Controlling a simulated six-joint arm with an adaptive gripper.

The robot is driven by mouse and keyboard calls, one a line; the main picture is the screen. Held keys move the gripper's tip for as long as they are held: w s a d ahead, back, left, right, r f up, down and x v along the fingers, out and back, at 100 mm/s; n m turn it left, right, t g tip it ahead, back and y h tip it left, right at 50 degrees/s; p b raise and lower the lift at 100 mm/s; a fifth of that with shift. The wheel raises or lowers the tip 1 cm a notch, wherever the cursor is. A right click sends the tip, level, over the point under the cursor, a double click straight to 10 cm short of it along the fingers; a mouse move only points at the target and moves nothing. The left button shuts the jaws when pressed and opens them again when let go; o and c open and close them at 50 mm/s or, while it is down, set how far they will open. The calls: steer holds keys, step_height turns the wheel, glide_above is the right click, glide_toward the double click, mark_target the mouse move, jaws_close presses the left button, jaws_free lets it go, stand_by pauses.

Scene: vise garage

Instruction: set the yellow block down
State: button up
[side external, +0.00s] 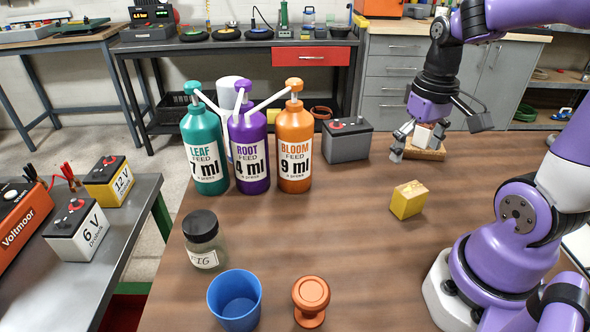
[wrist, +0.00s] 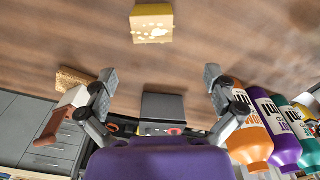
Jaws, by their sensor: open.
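The yellow block (side external: 407,200) rests on the wooden table (side external: 330,225), right of the middle, with nothing touching it. The block also shows at the top of the wrist view (wrist: 152,24), beyond my fingertips. My gripper (side external: 418,143) is open and empty, with its fingers spread wide in the wrist view (wrist: 160,78). It hangs above the table's far side, behind the block and apart from it.
A tan slab (side external: 428,153) with a white item lies behind my fingers. A grey battery (side external: 347,141) stands left of the gripper. Three pump bottles (side external: 295,150), a jar (side external: 204,240), a blue cup (side external: 235,300) and an orange knobbed piece (side external: 311,300) stand left. The table centre is clear.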

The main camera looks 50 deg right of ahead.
mark_target(412, 189)
steer(key=f, duration=0.5)
steer(key=shift+s+d, duration=0.2)
steer(key=shift+d, duration=0.05)
steer(key=f, duration=0.5)
steer(key=shift+s+f, duration=0.3)
steer(key=shift+s, duration=0.1)
steer(key=c, duration=1.3)
steer(key=shift+d+r, duration=0.1)
steer(key=shift+r, duration=0.05)
